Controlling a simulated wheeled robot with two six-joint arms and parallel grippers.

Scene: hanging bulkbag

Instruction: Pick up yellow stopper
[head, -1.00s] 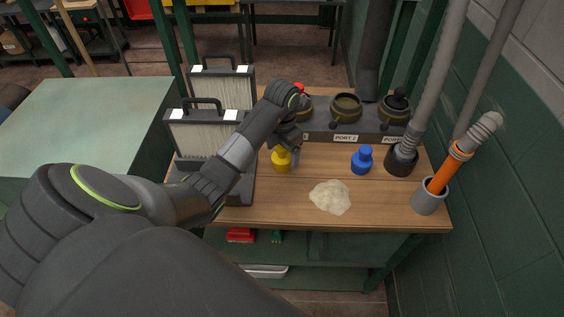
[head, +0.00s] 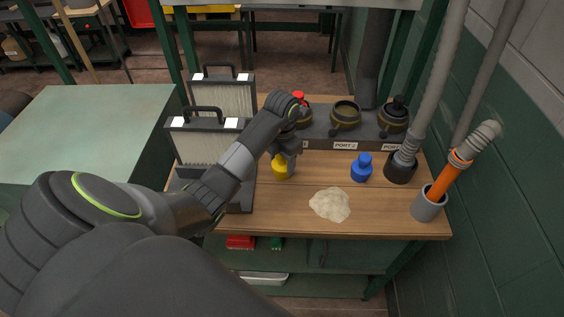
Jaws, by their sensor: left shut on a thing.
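The yellow stopper (head: 282,170) is on the wooden bench top (head: 300,221), left of its middle. My left gripper (head: 286,157) comes down on it from above and is shut on its upper part. The gripper hides the stopper's top. The stopper looks upright, and I cannot tell whether its base still touches the wood. My right gripper is not in view.
A blue stopper (head: 361,169) stands to the right, with a pale powder heap (head: 330,205) in front. Ports (head: 345,118) line the back. Two framed filters (head: 205,144) stand left. A grey cup (head: 428,207) with an orange-handled tool and a hose (head: 408,150) are at right.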

